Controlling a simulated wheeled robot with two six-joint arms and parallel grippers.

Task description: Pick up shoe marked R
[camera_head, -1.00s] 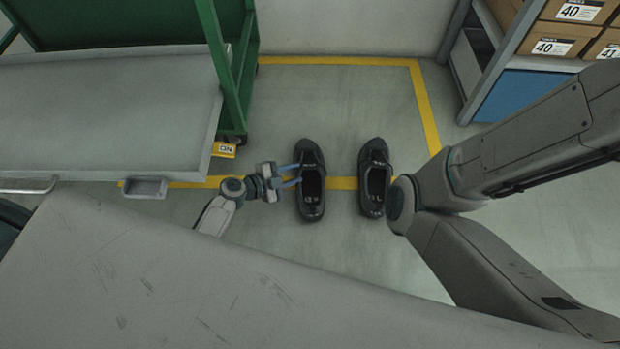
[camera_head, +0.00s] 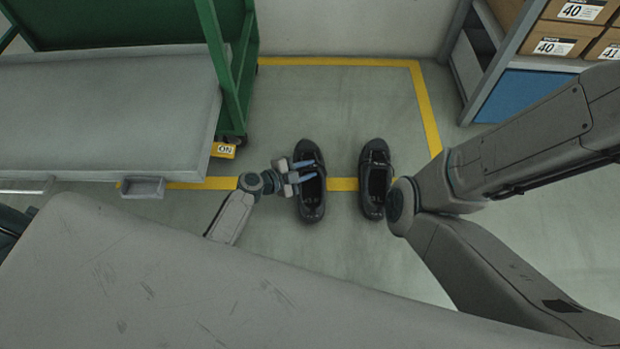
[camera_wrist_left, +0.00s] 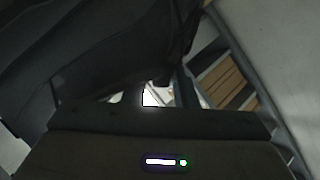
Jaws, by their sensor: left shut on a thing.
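Two black shoes stand side by side on the floor: the left-hand shoe (camera_head: 311,206) and the right-hand shoe (camera_head: 375,190). Any marking on either is too small to read, so I cannot tell which is marked R. My left gripper (camera_head: 305,171) reaches in from the left, its blue fingers over the opening of the left-hand shoe. It is shut on that shoe. In the left wrist view a large dark shape (camera_wrist_left: 110,45), probably the shoe, fills the upper left. My right gripper is not in view.
A green-framed cart with a grey top (camera_head: 110,110) stands on the left. A shelf with several shoe boxes (camera_head: 585,12) and a blue panel (camera_head: 518,95) is at upper right. Yellow floor lines (camera_head: 340,61) surround the shoes. Open floor lies behind them.

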